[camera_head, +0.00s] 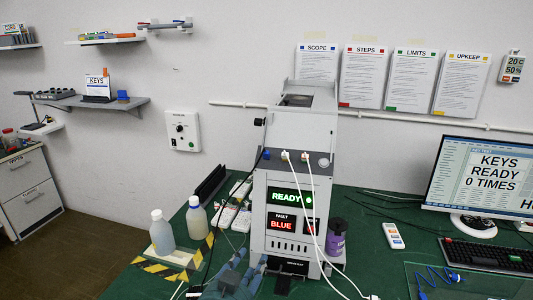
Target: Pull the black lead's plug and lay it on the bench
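The black lead (232,205) runs from the upper left of the grey test machine (300,185) down to the bench (375,255). Its plug (265,154) appears seated at the left end of the machine's sloped panel, left of two white plugs. My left gripper (249,266) is low in front of the machine, well below the black plug. Its two fingers look apart, with nothing seen between them. My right gripper is not in view.
Two white leads (313,205) hang down the machine's front. Two bottles (162,232) stand at left by striped tape. A purple container (336,237), a white handheld device (393,235), a keyboard (487,256) and a monitor (480,180) are at right. Some green bench between them is bare.

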